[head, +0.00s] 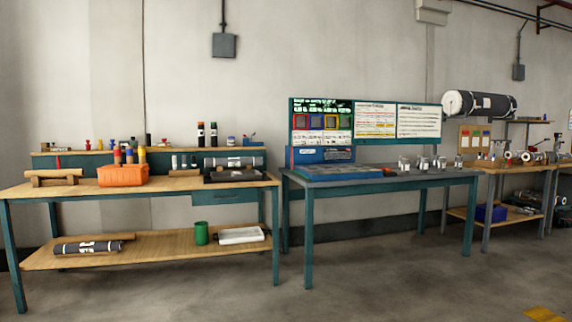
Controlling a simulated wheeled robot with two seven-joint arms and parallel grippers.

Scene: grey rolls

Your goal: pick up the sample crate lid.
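An orange crate (122,176) stands on the left bench with several coloured rolls or tubes upright in it. No lid lies on it. Neither of my grippers is in view.
The left bench (180,184) also bears a wooden cradle (53,178) and a black tray (236,176). A dark roll (88,247) and the green cup (201,233) are on its lower shelf. The middle table (385,183) holds several metal pieces. Floor in front is clear.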

